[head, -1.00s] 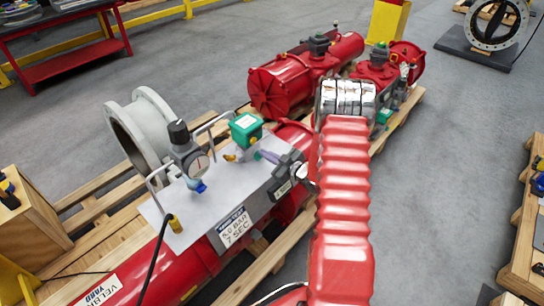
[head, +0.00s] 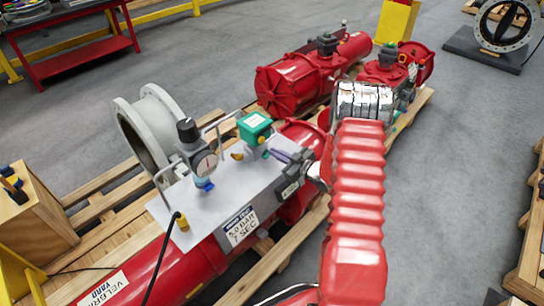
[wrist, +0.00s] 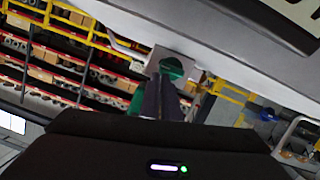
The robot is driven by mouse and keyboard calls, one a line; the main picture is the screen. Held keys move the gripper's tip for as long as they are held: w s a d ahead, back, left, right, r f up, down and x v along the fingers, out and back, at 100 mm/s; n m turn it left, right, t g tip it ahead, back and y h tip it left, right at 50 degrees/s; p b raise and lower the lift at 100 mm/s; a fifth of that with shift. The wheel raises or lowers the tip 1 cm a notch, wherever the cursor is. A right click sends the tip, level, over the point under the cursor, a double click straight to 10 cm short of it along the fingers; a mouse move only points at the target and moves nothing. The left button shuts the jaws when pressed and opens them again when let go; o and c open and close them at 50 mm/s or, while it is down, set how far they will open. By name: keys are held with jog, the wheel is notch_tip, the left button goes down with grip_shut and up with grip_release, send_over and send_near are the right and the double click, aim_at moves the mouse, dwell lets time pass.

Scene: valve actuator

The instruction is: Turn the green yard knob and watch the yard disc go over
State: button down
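A green box-shaped unit (head: 254,126) with a white label on top stands on the grey plate of the red actuator. In the wrist view, a green round part (wrist: 172,68) sits on a pale square face just beyond my fingers; I take it for the green knob. My gripper (head: 276,153), dark with purplish fingers, points at the unit's right side. Its fingertips are close to it; contact is unclear. The fingers (wrist: 160,98) look close together, their gap hard to see. A flanged ring valve with a slanted dark disc (head: 505,25) stands at the back right, possibly the yard disc.
A pressure gauge (head: 207,165) and metal handles stand left of the green unit. A sign (head: 240,226) reads 5.0 BAR 7 SEC. A grey flanged ring (head: 150,130) stands behind. More red actuators (head: 300,80) are farther back. Grey floor is open at right.

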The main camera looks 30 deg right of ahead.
jog(key=shift+d, duration=0.1)
jog(key=shift+r, duration=0.6)
notch_tip(320, 180, up, 3)
jog(key=v, duration=1)
jog(key=shift+d+f, duration=0.2)
jog(key=shift+d, duration=0.05)
